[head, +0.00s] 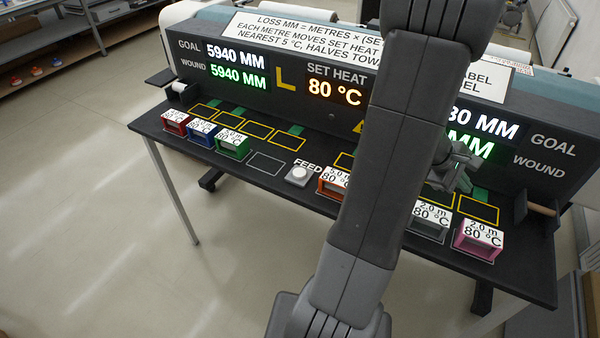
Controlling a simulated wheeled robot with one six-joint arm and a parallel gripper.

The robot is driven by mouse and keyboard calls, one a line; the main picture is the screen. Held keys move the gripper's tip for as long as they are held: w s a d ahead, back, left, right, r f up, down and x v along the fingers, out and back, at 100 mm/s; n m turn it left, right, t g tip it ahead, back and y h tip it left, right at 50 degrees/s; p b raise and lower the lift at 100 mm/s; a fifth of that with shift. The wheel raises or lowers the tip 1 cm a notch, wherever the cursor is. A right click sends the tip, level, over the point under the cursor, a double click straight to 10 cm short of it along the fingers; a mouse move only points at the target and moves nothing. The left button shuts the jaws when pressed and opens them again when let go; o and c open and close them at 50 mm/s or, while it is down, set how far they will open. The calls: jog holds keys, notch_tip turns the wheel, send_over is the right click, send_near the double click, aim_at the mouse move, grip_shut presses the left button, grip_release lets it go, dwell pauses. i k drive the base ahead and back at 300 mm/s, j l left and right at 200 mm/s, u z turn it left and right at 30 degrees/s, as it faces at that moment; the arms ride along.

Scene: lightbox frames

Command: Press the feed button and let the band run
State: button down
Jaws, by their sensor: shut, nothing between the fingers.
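The feed button (299,173) is a pale round knob on a grey plate near the table's front edge, labelled FEED. My gripper (464,170) is shut and empty at the right of the table, in front of the panel, well away from the button. My arm hides part of it. The left display (236,67) reads GOAL 5940 MM and WOUND 5940 MM. The set heat display (336,88) reads 80 °C. The right display (482,136) is partly hidden by my arm. A band is not clearly visible.
Orange (329,191), grey (427,229) and pink (476,247) blocks stand right. An outlined slot left of the button is empty. My arm crosses the middle.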

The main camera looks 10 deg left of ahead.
aim_at(299, 174)
jog(key=u, duration=2.3)
jog(key=k+l, duration=0.2)
jog(key=l, duration=0.2)
jog(key=k+l, duration=0.2)
jog(key=l, duration=0.2)
